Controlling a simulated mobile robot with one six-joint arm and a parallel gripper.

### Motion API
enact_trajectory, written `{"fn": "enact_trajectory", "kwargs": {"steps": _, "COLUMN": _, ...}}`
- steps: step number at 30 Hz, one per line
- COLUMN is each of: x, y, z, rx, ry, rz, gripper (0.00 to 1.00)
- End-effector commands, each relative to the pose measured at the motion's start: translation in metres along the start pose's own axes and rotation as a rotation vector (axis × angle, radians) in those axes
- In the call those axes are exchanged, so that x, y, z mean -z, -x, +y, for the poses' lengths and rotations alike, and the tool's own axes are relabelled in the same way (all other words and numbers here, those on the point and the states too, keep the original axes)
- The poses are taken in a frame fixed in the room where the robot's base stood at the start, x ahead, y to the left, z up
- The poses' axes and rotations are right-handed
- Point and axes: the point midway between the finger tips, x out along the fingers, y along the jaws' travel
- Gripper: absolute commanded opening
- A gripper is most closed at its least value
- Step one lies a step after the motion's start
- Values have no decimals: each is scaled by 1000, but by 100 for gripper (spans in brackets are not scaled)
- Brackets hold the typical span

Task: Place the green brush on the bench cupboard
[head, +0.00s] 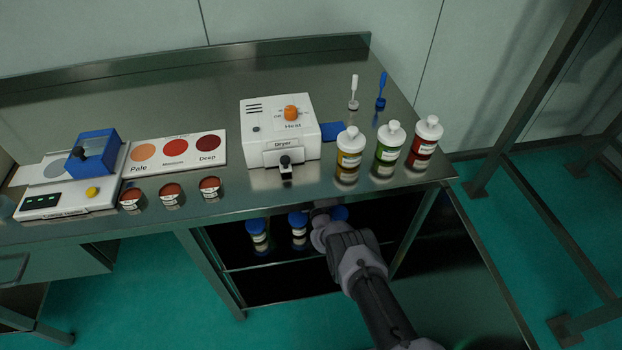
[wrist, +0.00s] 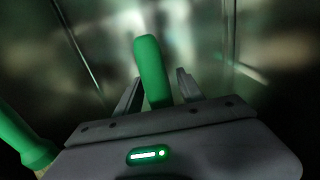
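In the wrist view a green handle (wrist: 151,65), which looks like the green brush's, stands between the two fingers of my gripper (wrist: 160,82). It lies close to the left finger, with a narrow dark gap beside the right one. I cannot tell whether the fingers grip it. Another green piece (wrist: 22,145) with a pale end is at the lower left; whether it belongs to the same brush is unclear. In the head view my arm reaches into the dark bench cupboard (head: 275,285), under the worktop (head: 215,95). My gripper and the brush are hidden there.
Several blue-capped jars, one of them at the left (head: 258,234), stand on the cupboard shelf beside my arm. On the worktop are a white dryer (head: 262,130), white-capped bottles (head: 389,146), small pots (head: 171,195) and a colour card (head: 150,138).

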Motion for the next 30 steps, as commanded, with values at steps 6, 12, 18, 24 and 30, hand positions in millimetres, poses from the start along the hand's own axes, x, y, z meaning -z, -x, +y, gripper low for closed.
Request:
{"fn": "enact_trajectory", "kwargs": {"steps": 6, "x": -7, "y": 10, "z": 0, "rx": -1, "ry": 1, "rz": 4, "gripper": 46}}
{"fn": "enact_trajectory", "kwargs": {"steps": 12, "x": -11, "y": 67, "z": 0, "rx": 0, "ry": -1, "rz": 5, "gripper": 46}}
{"fn": "enact_trajectory", "kwargs": {"steps": 18, "x": -6, "y": 110, "z": 0, "rx": -1, "ry": 1, "rz": 3, "gripper": 46}}
{"fn": "enact_trajectory", "kwargs": {"steps": 24, "x": -3, "y": 120, "z": 0, "rx": 0, "ry": 0, "rz": 0, "gripper": 46}}
{"fn": "enact_trajectory", "kwargs": {"steps": 30, "x": -3, "y": 120, "z": 0, "rx": 0, "ry": 0, "rz": 0, "gripper": 46}}
